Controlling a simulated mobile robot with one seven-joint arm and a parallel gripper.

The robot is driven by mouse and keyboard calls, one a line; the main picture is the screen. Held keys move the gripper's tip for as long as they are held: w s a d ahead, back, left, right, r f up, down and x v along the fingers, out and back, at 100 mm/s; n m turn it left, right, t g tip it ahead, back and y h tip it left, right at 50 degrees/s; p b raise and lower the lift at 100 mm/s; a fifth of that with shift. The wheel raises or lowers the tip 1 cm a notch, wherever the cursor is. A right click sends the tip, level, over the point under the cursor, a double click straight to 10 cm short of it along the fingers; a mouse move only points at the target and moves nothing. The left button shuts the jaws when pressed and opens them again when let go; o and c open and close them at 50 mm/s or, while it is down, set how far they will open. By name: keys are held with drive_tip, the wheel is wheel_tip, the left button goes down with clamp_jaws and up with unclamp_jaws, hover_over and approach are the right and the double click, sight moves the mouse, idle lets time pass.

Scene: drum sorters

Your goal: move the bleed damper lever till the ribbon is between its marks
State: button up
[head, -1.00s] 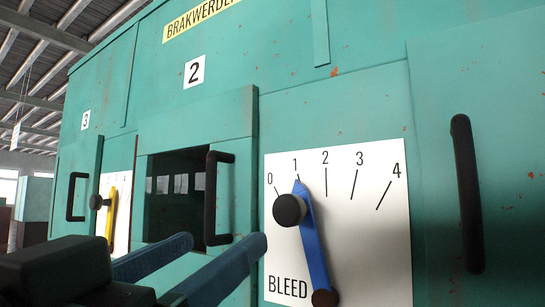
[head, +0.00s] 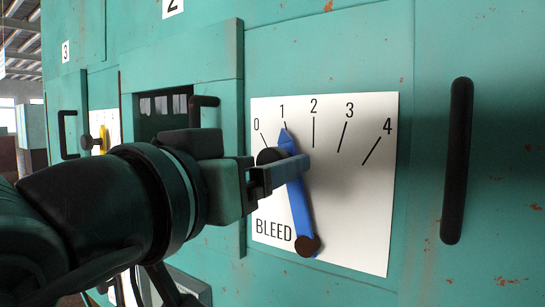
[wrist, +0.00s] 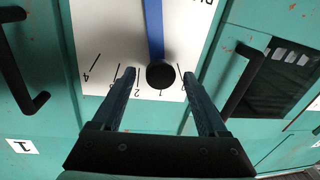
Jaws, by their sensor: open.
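The bleed damper lever is a blue pointer (head: 297,195) on a white BLEED plate (head: 365,210), with a brown pivot at the bottom and its tip at mark 1. Its black knob (head: 268,155) is partly hidden by my gripper in the head view. My gripper (head: 282,173) is open at the upper part of the lever. In the wrist view, the black knob (wrist: 160,76) lies between the spread fingers of my gripper (wrist: 160,77), with gaps showing on both sides. Pale strips show in the dark window (head: 165,104); I cannot tell a ribbon or its marks there.
A black handle (head: 457,160) stands out from the teal panel to the right of the plate. Another black handle (head: 205,108) is beside the window, left of the plate. A yellow lever (head: 103,140) shows farther left.

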drive_tip(key=shift+x, duration=1.3)
clamp_jaws()
idle(0.5)
